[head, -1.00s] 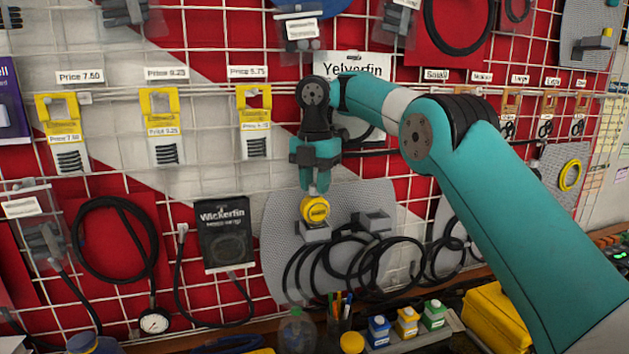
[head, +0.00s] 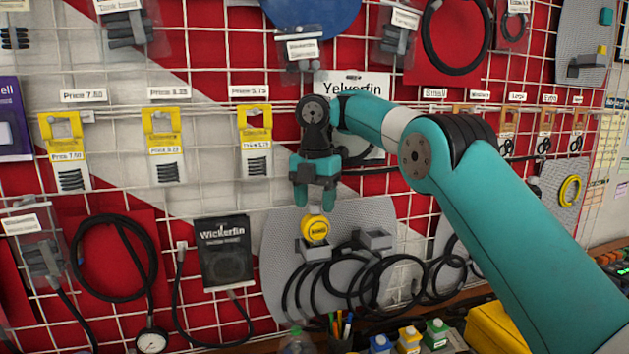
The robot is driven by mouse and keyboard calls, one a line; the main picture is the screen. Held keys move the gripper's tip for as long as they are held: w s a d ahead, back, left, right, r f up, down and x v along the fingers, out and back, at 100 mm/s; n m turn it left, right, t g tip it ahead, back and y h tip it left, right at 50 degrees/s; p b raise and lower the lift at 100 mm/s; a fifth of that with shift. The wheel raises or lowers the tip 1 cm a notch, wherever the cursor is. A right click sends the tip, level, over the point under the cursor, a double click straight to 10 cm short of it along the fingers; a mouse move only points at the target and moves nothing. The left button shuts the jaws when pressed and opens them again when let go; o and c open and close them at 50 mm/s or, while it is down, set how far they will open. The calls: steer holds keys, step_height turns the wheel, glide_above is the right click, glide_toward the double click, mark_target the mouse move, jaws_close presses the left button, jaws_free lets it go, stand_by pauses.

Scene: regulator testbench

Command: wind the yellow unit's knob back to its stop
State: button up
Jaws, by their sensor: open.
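The yellow unit (head: 315,228) is a small yellow knob-like piece with a dark-lettered label on its face. It sits on a grey bracket on the grey perforated panel at the middle of the wall. My gripper (head: 314,203) points down just above the yellow unit, its two teal fingers spread to left and right. It is open and holds nothing. The fingertips lie close to the top of the unit; whether they touch it I cannot tell.
Black hoses (head: 345,285) hang in loops just below the yellow unit. An empty grey bracket (head: 375,239) sits to its right. A black Wickerfin package (head: 223,252) hangs to the left. Small bottles (head: 408,338) and a yellow case (head: 495,328) stand below.

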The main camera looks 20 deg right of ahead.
mark_target(315, 204)
step_height(315, 204, up, 17)
steer(key=p, duration=1.4)
steer(key=shift+r, duration=0.1)
steer(key=s+a+f+m+y+b, duration=0.1)
steer(key=s+f+m+b, duration=0.5)
steer(key=s+f, duration=0.3)
steer(key=s+a+f+m+y+b, duration=0.1)
steer(key=s+f+m+b, duration=0.6)
steer(key=s, duration=0.9)
steer(key=s+a+f+m+y+b, duration=0.2)
steer(key=s+f+m+b, duration=0.4)
steer(key=s+f, duration=0.5)
steer(key=shift+s+a+m, duration=0.3)
steer(key=shift+s+m, duration=0.3)
steer(key=shift+s, duration=0.45)
